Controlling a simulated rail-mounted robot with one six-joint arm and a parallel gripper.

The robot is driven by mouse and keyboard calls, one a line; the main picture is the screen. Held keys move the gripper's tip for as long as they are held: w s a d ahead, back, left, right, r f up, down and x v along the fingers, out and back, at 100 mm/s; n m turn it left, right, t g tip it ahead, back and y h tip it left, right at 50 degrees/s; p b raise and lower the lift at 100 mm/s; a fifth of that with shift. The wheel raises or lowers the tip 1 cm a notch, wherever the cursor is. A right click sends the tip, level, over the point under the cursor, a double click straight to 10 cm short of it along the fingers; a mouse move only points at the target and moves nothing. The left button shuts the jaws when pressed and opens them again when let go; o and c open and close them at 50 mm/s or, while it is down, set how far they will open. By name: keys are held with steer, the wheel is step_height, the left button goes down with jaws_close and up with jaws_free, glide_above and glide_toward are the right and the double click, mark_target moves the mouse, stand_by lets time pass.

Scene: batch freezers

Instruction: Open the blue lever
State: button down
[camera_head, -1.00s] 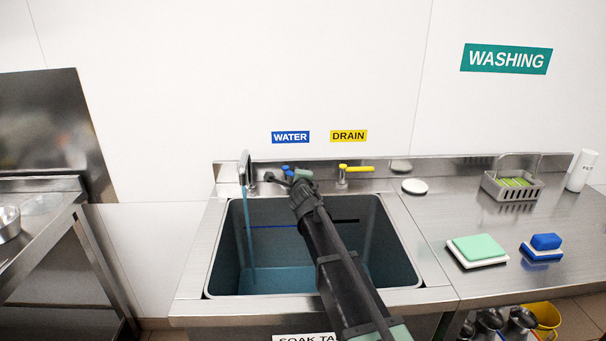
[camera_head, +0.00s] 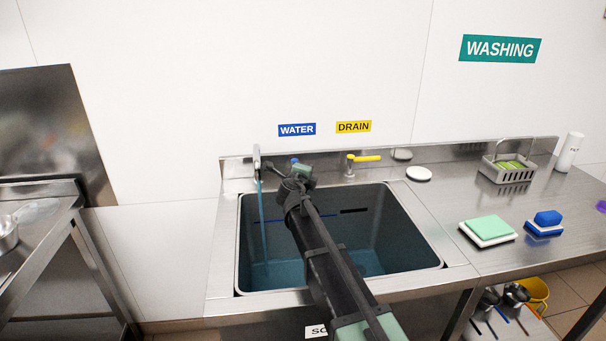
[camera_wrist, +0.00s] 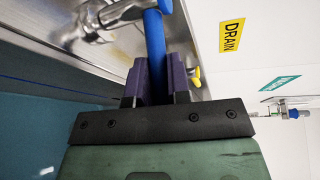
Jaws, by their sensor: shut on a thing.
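The blue lever (camera_wrist: 153,38) runs between the two purple fingers of my gripper (camera_wrist: 158,82) in the wrist view, and the gripper is shut on it. In the head view only a small blue bit of the lever (camera_head: 294,161) shows behind my gripper (camera_head: 290,172); the rest is hidden by my arm. The lever belongs to the chrome tap (camera_wrist: 95,22) beneath the blue WATER sign (camera_head: 297,130). Blue water (camera_head: 263,225) runs from the spout (camera_head: 256,160) into the sink (camera_head: 240,255).
The yellow drain lever (camera_head: 367,158) stands right of the blue one, under the yellow DRAIN sign (camera_head: 353,127). A white disc (camera_head: 418,174), a grey basket (camera_head: 507,175), a green sponge (camera_head: 489,228) and a blue brush (camera_head: 546,220) are on the right counter. A steel table (camera_head: 45,235) stands left.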

steer(key=c, duration=1.1)
jaws_free()
